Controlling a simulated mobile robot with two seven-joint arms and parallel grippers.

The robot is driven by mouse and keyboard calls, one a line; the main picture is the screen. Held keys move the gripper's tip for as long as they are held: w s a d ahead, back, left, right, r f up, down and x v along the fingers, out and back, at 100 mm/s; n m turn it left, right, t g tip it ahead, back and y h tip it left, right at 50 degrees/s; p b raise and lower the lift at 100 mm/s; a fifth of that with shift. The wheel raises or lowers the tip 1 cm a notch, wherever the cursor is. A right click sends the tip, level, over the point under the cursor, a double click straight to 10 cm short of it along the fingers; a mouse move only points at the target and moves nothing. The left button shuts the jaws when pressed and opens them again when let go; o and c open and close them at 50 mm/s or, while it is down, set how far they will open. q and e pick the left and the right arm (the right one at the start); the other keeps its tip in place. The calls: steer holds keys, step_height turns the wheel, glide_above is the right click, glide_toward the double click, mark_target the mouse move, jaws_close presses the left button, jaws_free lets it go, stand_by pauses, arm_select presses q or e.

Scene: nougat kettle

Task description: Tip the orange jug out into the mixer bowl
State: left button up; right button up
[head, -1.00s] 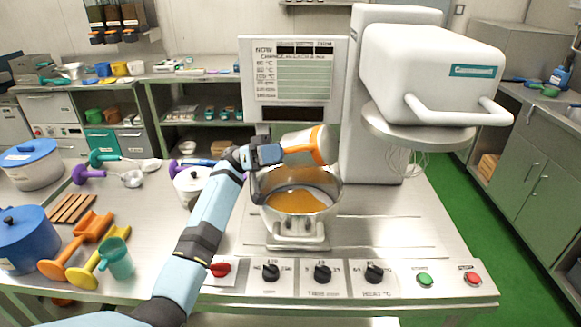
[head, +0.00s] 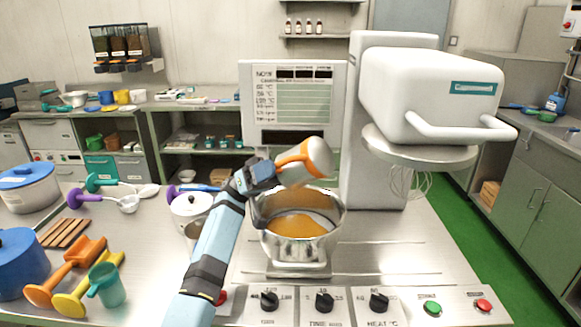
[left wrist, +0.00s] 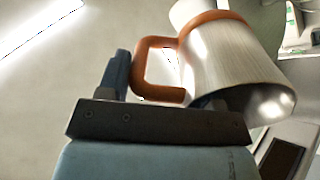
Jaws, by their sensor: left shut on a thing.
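The orange jug (head: 320,158), a pale metal vessel with orange trim, is held tilted above the mixer bowl (head: 336,222). My left gripper (head: 270,170) is shut on the jug's handle side. No falling stream is visible, and the jug's inside is hidden. My right gripper is out of view.
The white mixer head (head: 430,95) and its whisk (head: 402,182) stand to the right of the jug. A display panel (head: 290,105) stands behind. Control knobs (head: 324,301) line the front.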

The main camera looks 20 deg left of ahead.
arm_select(q)
steer(key=y+b, duration=0.1)
steer(key=t+y+b, duration=0.1)
steer(key=y+b, duration=0.1)
steer(key=shift+a+r, duration=0.15)
steer(key=shift+r, duration=0.05)
step_height(320, 180, up, 6)
steer(key=t+y+p, duration=0.4)
steer(key=y+p, duration=1.5)
steer(key=y, duration=0.2)
steer(key=shift+r+n+y, duration=0.2)
steer(key=shift+n+y, duration=0.2)
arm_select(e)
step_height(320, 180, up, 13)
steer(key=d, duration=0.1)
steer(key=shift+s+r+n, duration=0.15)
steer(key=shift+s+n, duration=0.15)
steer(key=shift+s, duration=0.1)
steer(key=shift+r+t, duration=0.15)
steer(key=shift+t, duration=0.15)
